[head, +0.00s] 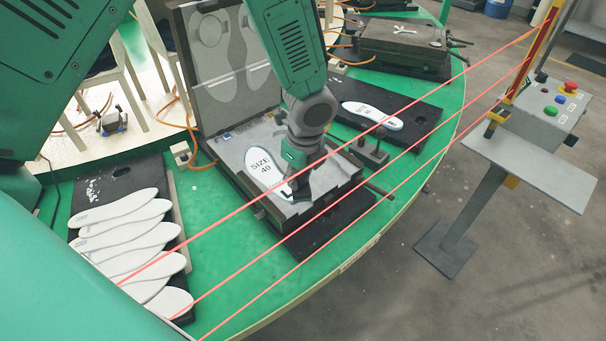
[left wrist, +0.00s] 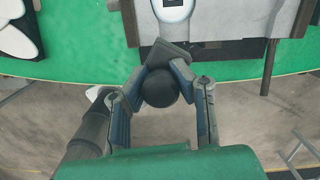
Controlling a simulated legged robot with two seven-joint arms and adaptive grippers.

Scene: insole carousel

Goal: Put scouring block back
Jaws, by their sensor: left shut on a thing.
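My left gripper (head: 298,186) is over the front part of the open mould (head: 222,160), beside the white insole marked SIZE 40 (head: 262,168). In the left wrist view the gripper (left wrist: 163,84) is shut on the scouring block (left wrist: 170,52), a dark flat block with a round black knob (left wrist: 160,92) between the fingers. The block looks tilted and is near the mould's front edge; I cannot tell whether it touches. In the head view the gripper mostly hides it. My right gripper is not in view.
A dark stand with a post (head: 371,150) is right of the mould. A black board with one insole (head: 372,115) lies behind it. Stacked white insoles (head: 125,235) lie at left. Red beams cross the green table (head: 225,270). A control post (head: 530,165) stands at right.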

